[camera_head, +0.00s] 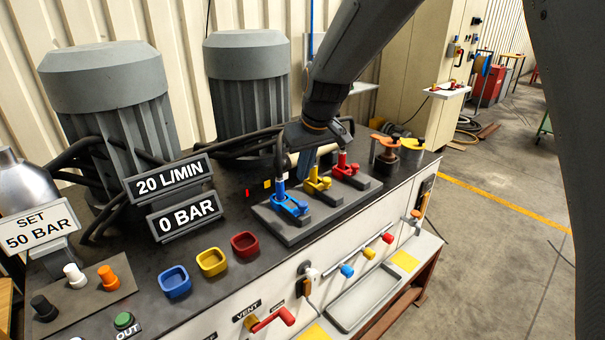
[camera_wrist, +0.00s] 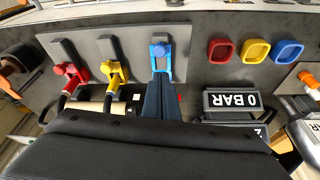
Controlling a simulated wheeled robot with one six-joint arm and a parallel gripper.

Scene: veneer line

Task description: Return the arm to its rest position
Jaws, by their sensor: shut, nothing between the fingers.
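My arm reaches down from the top of the head view. My gripper (camera_head: 304,170) is shut and empty above the grey plate, between the blue lever clamp (camera_head: 290,206) and the yellow lever clamp (camera_head: 320,187). In the wrist view my gripper (camera_wrist: 161,78) points at the blue clamp (camera_wrist: 161,55) and overlaps its lower part. I cannot tell whether they touch. A red clamp (camera_head: 346,166) stands beyond the yellow one; each shows a coloured hose end. My dark wrist housing hides the lower part of the wrist view.
Blue (camera_head: 174,281), yellow (camera_head: 212,262) and red (camera_head: 245,244) trays lie on the bench front. Two grey motors (camera_head: 107,88) (camera_head: 247,76) with hoses stand behind. Signs read 20 L/MIN (camera_head: 168,178) and 0 BAR (camera_head: 186,216). Open floor (camera_head: 500,220) lies at right.

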